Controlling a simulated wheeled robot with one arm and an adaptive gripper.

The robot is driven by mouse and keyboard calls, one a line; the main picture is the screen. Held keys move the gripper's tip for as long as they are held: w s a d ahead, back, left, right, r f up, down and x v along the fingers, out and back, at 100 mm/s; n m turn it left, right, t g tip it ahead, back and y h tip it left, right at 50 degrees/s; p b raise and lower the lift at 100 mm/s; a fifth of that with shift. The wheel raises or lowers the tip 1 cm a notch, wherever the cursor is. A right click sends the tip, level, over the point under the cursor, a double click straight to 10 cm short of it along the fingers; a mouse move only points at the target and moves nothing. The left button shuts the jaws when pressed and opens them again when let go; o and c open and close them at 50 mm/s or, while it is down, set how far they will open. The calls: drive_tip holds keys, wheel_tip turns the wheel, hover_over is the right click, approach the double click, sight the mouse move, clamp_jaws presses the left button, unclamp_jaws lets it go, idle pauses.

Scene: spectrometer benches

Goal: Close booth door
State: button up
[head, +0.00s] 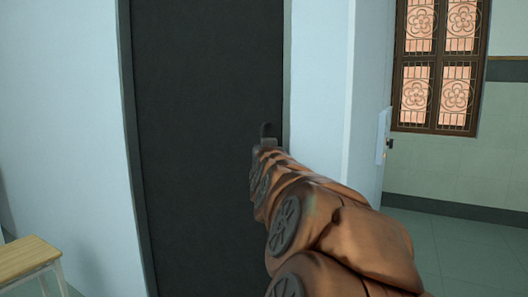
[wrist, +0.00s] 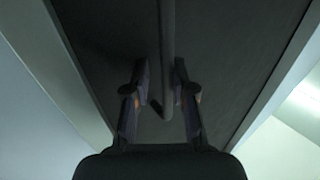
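A tall dark grey door panel (head: 205,130) stands in a pale wall, with a grey frame along its sides. The same panel (wrist: 110,50) fills the middle of the wrist view. A thin dark bar handle (wrist: 168,45) runs along it and bends at its lower end. My gripper (wrist: 160,75) is open, with one finger on each side of the bar. The right finger is close to the bar; I cannot tell whether it touches. In the head view my gripper (head: 266,137) is at the panel's right edge, mostly hidden by my arm.
A wooden-topped stool or small table (head: 28,253) stands at the lower left. At the right, a pale wall edge carries a white plate with a dark knob (head: 384,137). Beyond it are open floor (head: 445,240) and a barred window (head: 437,65).

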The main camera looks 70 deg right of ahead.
drive_tip(key=shift+w, duration=0.15)
drive_tip(key=shift+a, duration=0.15)
drive_tip(key=v, duration=0.7)
idle(0.3)
drive_tip(key=shift+a, duration=0.1)
idle(0.4)
